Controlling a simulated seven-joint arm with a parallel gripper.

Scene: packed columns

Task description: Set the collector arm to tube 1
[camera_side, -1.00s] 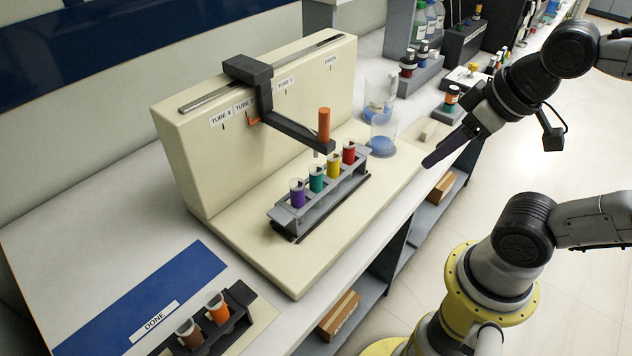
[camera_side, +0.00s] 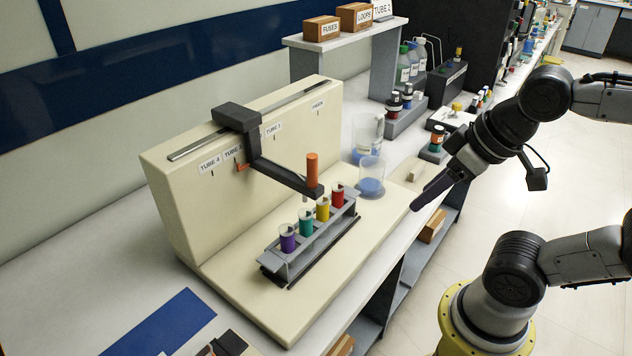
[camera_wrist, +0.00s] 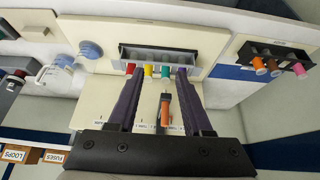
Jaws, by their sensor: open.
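The collector arm (camera_side: 285,178) is a dark bar with an upright orange knob (camera_side: 312,170), hanging from a carriage (camera_side: 237,117) on the slotted cream panel. The carriage stands between the left-hand tube labels and the TUBE 1 label (camera_side: 273,130); one label seems hidden behind it. The arm's tip hangs near the green and yellow tubes; which is under it I cannot tell. The rack (camera_side: 345,222) holds purple, green, yellow and red tubes. My gripper (camera_side: 417,204) is open and empty, right of the rack. In the wrist view the orange knob (camera_wrist: 165,110) shows between its fingers, apart from them.
A beaker with blue contents (camera_side: 371,178) stands behind the rack, with another beyond it. A blue strip (camera_side: 165,322) lies front left. The base's front is clear.

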